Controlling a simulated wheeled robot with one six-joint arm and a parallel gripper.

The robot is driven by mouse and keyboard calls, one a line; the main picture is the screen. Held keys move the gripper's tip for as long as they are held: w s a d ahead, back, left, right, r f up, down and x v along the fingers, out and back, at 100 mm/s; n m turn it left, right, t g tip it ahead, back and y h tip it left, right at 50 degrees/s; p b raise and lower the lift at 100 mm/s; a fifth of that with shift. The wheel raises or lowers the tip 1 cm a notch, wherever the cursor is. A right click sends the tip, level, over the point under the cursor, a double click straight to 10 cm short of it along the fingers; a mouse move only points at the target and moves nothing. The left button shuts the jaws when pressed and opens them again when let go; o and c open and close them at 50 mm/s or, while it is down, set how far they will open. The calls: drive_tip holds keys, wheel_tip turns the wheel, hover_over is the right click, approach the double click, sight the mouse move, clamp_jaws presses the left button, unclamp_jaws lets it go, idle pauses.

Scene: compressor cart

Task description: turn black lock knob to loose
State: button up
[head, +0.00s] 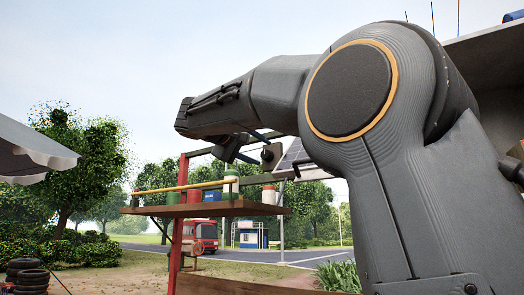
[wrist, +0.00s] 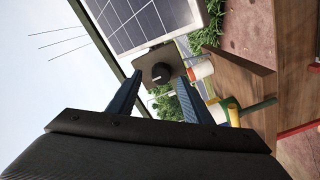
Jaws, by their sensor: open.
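The black lock knob (wrist: 161,73) is round and sits on a small brown-grey plate (wrist: 149,56) at the edge of the solar panel (wrist: 140,18). In the head view the knob (head: 267,155) and part of the panel (head: 293,154) show below my arm, small and partly covered. My gripper (wrist: 160,82) is open and empty. In the wrist view its two dark fingers point toward the knob, one on each side, with the knob between the tips in the picture. I cannot tell how far the tips are from it. In the head view my gripper (head: 236,148) is left of the knob.
A wooden shelf (head: 210,210) with a yellow rail (head: 186,186) and several coloured cans stands below my gripper. A red post (head: 176,245) rises at its left. A white can (wrist: 200,69) shows near the right finger. Open air lies left of the panel.

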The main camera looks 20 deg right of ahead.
sight(267, 155)
drive_tip(key=shift+p+x, duration=0.4)
drive_tip(key=shift+x, duration=1.05)
drive_tip(key=shift+c, duration=0.4)
drive_tip(key=c, duration=1)
